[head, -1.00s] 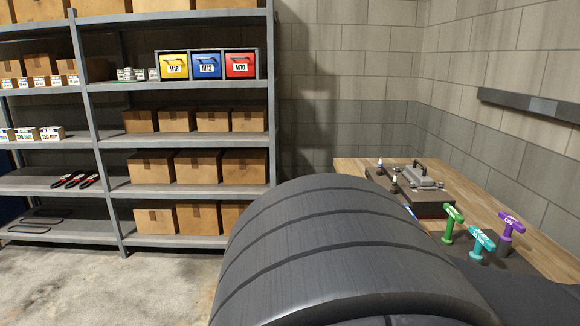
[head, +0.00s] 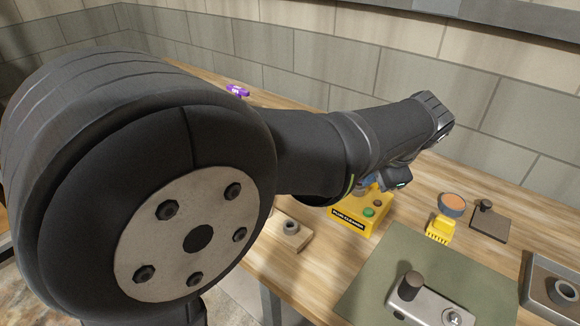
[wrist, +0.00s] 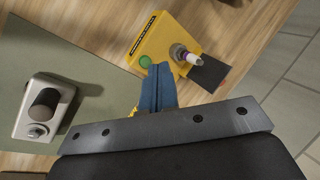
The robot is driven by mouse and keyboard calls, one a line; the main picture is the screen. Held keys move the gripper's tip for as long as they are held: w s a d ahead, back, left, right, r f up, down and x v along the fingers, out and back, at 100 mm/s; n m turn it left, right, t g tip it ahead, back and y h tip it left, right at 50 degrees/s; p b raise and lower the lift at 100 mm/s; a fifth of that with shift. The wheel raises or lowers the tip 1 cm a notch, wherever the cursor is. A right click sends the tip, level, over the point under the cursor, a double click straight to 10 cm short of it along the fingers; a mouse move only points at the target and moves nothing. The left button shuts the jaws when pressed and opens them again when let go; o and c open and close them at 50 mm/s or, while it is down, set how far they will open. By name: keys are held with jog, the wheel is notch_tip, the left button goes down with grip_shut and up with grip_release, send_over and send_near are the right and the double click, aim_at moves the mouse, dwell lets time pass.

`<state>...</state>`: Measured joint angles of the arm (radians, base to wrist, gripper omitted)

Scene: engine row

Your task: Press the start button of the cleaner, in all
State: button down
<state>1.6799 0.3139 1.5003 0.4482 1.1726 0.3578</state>
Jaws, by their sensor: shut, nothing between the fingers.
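The yellow plug cleaner (head: 345,217) stands on the wooden bench, labelled on its front edge. A green button (head: 369,212) shows on its top. In the wrist view, the cleaner (wrist: 150,35) has the green button (wrist: 145,61) near one corner. A white-tipped spark plug (wrist: 190,57) stands in a round metal socket on it. My gripper (wrist: 158,68) is shut and empty, its blue fingertips just beside the green button in the picture; I cannot tell whether they touch. In the head view my gripper (head: 372,184) is partly hidden behind my arm, above the cleaner.
A small wooden block with a metal ring (head: 290,233) lies left of the cleaner. A yellow brush (head: 440,229), an orange-topped round tin (head: 452,205) and a dark plate (head: 491,222) are to the right. A green mat (head: 375,285) carries a grey metal fixture (head: 430,306).

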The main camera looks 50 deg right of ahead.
aim_at(373, 213)
jog(key=d+m+t, duration=0.1)
jog(key=m, duration=0.1)
jog(key=s+d+m+t, duration=0.1)
jog(key=m, duration=0.1)
jog(key=d+f+m+t, duration=0.1)
jog(key=d+t, duration=0.1)
jog(key=shift+s+m, duration=0.25)
jog(key=shift+m, duration=0.15)
jog(key=shift+f, duration=4.4)
jog(key=shift+f, duration=0.15)
jog(key=shift+f, duration=0.3)
